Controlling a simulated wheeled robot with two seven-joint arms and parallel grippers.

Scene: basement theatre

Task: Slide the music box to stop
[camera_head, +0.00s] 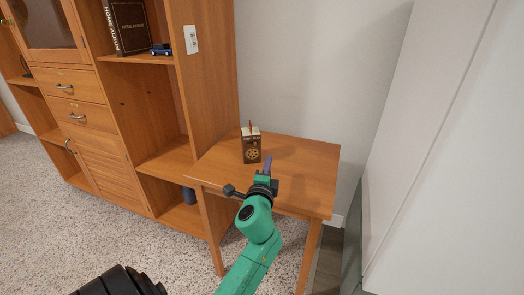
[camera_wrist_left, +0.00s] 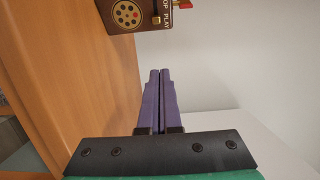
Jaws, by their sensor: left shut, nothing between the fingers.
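The music box (camera_head: 251,147) is a small dark brown box with a round gold emblem and a pale top, standing upright on the wooden table (camera_head: 310,165). In the left wrist view the music box (camera_wrist_left: 130,14) shows at the top, cut by the frame edge, with the words "PLAY" and part of "STOP", a small slider and a red piece. My left gripper (camera_head: 267,162) has purple fingers, is shut and empty, and is just right of and nearer than the box. In the left wrist view its fingers (camera_wrist_left: 160,75) point toward the box, apart from it. My right gripper is not in view.
A wooden cabinet (camera_head: 212,100) stands against the table's left side, with a dark album (camera_head: 128,25) and a blue toy car (camera_head: 161,48) on a shelf. A white wall is behind. A large pale panel (camera_head: 430,150) stands at right. The table's right part is clear.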

